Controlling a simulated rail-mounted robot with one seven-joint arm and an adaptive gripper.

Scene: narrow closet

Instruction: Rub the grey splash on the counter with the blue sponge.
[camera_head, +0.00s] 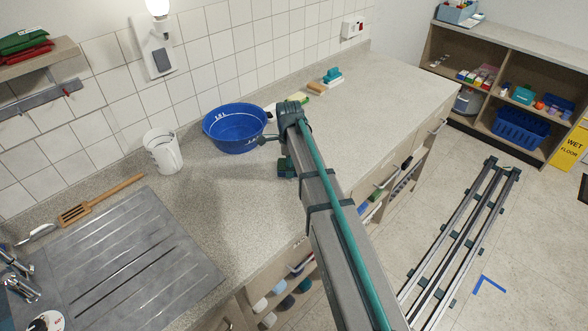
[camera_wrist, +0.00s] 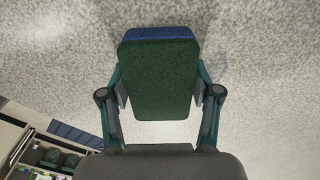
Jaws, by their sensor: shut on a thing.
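A blue sponge (camera_wrist: 160,33) with a dark green scouring face is held in my gripper (camera_wrist: 158,92), one finger on each side of it. The green face fills the middle of the wrist view and a blue edge shows at its top. Speckled grey counter (camera_wrist: 255,50) lies beyond it; I cannot tell whether the sponge touches it. In the head view my arm reaches over the counter (camera_head: 390,85), and the sponge is not clearly visible behind it. I cannot make out the grey splash for certain in either view.
A blue basin (camera_head: 235,142) and a white cup (camera_head: 163,152) stand near the tiled wall. A wooden slotted spatula (camera_head: 100,200) lies beside the grey drainboard (camera_head: 140,265). A teal brush (camera_head: 332,77) and a tan block (camera_head: 315,88) sit farther back. The counter's right part is clear.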

